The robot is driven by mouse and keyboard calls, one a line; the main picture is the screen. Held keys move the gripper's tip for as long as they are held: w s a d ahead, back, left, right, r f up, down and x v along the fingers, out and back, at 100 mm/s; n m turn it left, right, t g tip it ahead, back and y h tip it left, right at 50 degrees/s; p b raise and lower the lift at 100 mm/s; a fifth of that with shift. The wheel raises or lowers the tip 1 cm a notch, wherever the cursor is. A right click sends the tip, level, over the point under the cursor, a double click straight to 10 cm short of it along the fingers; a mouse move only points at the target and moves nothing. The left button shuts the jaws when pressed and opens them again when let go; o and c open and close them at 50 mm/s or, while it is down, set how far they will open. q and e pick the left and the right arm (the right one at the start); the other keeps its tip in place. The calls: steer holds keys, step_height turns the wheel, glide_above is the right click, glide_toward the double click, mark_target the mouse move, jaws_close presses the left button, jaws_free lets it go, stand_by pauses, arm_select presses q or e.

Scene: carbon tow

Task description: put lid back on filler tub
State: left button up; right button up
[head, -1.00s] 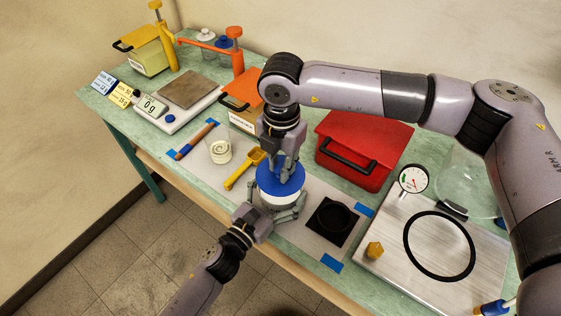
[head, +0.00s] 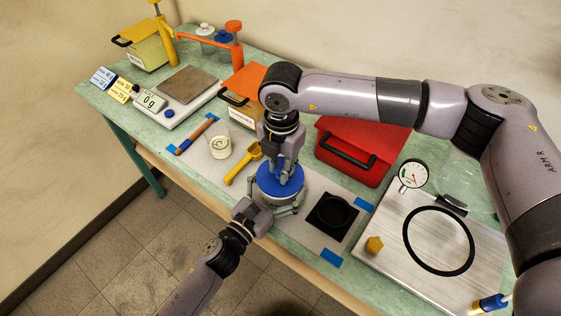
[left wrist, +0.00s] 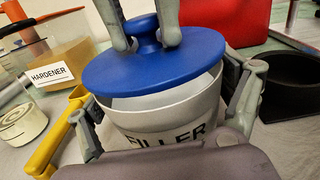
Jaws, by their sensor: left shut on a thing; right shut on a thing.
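The white filler tub (left wrist: 150,120), labelled FILLER, stands on the grey mat. It also shows in the head view (head: 280,206). My left gripper (head: 279,212) is shut around its sides, one finger on each side. The blue lid (left wrist: 150,68) is over the tub's mouth, slightly tilted in the left wrist view, with the tub's pale inside rim showing below its right edge. My right gripper (head: 287,174) is shut on the lid's knob from above.
A black square piece (head: 332,217) lies to the right. A red box (head: 352,150) is behind. A metal plate with a black ring (head: 439,242) is further right.

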steer(key=shift+f, duration=0.85)
stand_by(0.8)
steer(key=shift+r, duration=0.1)
steer(key=shift+r, duration=0.4)
stand_by(0.9)
steer(key=shift+s+d+f, duration=0.1)
steer(key=shift+d+f, duration=0.05)
steer(key=shift+f, duration=0.7)
stand_by(0.6)
steer(key=shift+r, duration=0.1)
steer(key=shift+r+y, duration=0.3)
steer(key=shift+r, duration=0.1)
steer(key=shift+r, duration=0.45)
stand_by(0.7)
